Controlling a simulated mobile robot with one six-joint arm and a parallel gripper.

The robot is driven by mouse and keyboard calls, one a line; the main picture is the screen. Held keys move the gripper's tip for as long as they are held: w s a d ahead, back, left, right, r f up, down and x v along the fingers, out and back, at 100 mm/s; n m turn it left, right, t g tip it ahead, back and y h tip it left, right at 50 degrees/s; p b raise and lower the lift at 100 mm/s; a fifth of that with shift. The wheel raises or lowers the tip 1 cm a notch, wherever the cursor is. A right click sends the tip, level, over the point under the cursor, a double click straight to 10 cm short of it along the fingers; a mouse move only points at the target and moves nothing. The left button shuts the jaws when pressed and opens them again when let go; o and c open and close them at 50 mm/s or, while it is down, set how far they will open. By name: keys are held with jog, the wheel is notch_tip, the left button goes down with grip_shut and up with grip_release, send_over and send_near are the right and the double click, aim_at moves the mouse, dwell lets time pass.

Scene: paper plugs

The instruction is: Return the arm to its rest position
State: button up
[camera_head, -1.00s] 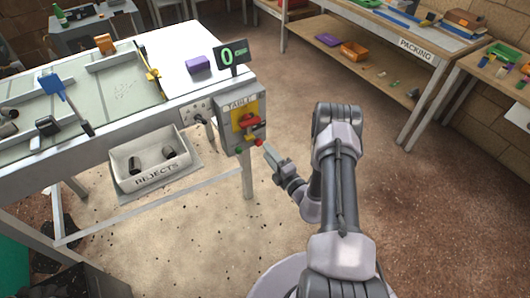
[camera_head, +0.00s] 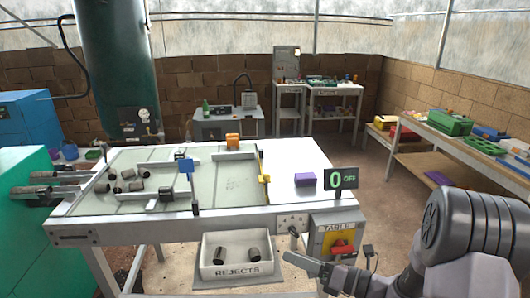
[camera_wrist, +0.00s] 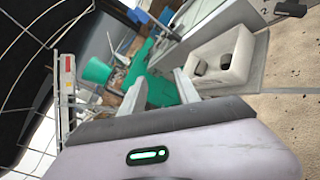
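My gripper (camera_head: 291,262) is low in front of the table, at the right end of the rejects tray and left of the switch box. My arm (camera_head: 470,240) comes in from the lower right, bent. In the wrist view the two pale fingers of my gripper (camera_wrist: 160,92) stand apart with nothing visible between them. The switch box (camera_head: 323,243) labelled TABLE has a red and yellow switch (camera_head: 341,247), partly behind my arm. The display (camera_head: 341,180) above it reads 0 OFF.
The rejects tray (camera_head: 237,273) holds two dark cylinders; it also shows in the wrist view (camera_wrist: 239,75). The white table (camera_head: 300,165) carries several dark cylinders and a purple block (camera_head: 305,180). A shelf bench (camera_head: 455,145) stands at right. Brown floor is open between them.

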jog(key=s+a+r+n+g+h, duration=0.1)
jog(key=s+a+r+n+g, duration=0.25)
jog(key=s+n, duration=0.35)
jog(key=s+a+r+n+g+h, duration=0.1)
jog(key=s+a+r+n+g, duration=0.25)
jog(key=s+a+n, duration=0.2)
jog(key=s+d+r+n+t+h, duration=0.3)
jog(key=s+d+n+h, duration=0.6)
jog(key=n, duration=0.7)
jog(key=s+r+h, duration=0.1)
jog(key=s, duration=0.2)
jog(key=shift+s+n, duration=0.2)
jog(key=shift+n, duration=0.15)
